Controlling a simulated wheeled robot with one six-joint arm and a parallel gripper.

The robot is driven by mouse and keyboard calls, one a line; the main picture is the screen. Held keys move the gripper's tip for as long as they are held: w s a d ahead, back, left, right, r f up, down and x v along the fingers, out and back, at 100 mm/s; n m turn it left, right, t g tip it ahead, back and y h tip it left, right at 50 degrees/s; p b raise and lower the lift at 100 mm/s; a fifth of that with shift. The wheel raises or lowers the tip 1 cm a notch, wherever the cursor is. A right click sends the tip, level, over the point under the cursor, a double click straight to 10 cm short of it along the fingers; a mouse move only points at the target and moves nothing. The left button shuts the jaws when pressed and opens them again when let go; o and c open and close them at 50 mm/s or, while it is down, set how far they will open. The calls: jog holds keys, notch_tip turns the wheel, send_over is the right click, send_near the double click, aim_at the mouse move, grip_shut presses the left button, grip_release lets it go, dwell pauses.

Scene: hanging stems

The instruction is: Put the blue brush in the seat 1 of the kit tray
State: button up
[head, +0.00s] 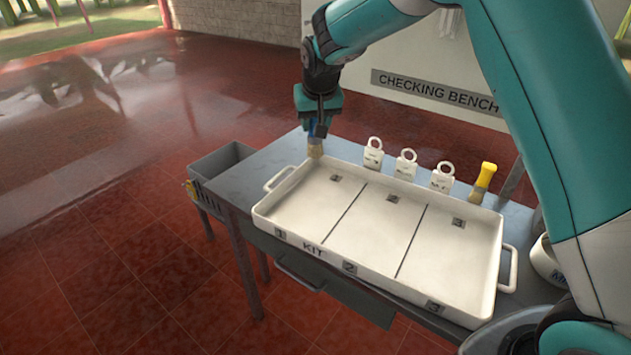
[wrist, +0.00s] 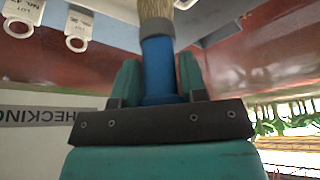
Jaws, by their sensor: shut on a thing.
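My gripper (head: 318,125) is shut on the blue brush (head: 315,149), which hangs bristles down at the far left corner of the kit tray. In the wrist view the blue handle (wrist: 158,70) sits between my green fingers, with a grey collar and pale bristles beyond it. The white kit tray (head: 345,255) lies on the bench, split by two black lines into three seats. Seat 1, marked on the front wall at the left, is the left section (head: 308,208). It is empty. Whether the bristles touch the tray rim cannot be told.
Three white ringed tags (head: 405,165) and a yellow-handled brush (head: 483,180) stand behind the tray. A grey bin (head: 222,160) hangs at the bench's left end. A white container marked with letters (head: 548,262) is at the right. The other two seats are empty.

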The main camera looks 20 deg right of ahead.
notch_tip(320, 180, down, 15)
jog(key=p, duration=0.3)
jog(key=shift+f, duration=0.1)
jog(key=shift+f, duration=0.1)
jog(key=o, duration=0.9)
jog(key=shift+o, duration=0.2)
